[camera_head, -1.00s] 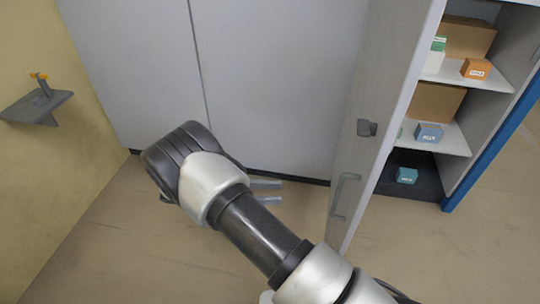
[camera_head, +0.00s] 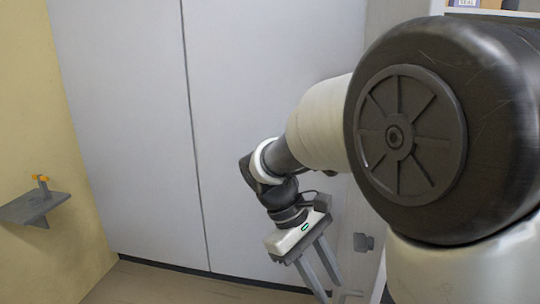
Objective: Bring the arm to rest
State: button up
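My arm is raised and fills the right side of the head view, with a large dark joint close to the camera. My gripper (camera_head: 325,274) hangs below the wrist in the lower middle, pointing down and slightly right. Its two grey fingers are apart with nothing seen between them. The fingertips are near the bottom edge of the picture, close in view to the cabinet door's knob; I cannot tell whether they touch anything.
Grey closed panels (camera_head: 130,130) stand behind the arm. A dark knob (camera_head: 362,242) shows on the door right of my gripper. A small grey wall shelf (camera_head: 33,207) with an orange-topped item (camera_head: 41,182) is at left. Some floor (camera_head: 150,286) is clear.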

jog(key=s+d+r+m+t+y, duration=0.3)
jog(key=s+r+m+t+y, duration=0.2)
jog(key=s+r+m+t, duration=0.4)
notch_tip(320, 180, up, 16)
jog(key=g+p, duration=0.1)
jog(key=p, duration=1.6)
jog(key=shift+s+d+n, duration=0.15)
jog(key=shift+s+n, duration=0.15)
jog(key=shift+n, duration=0.1)
jog(key=shift+f, duration=0.1)
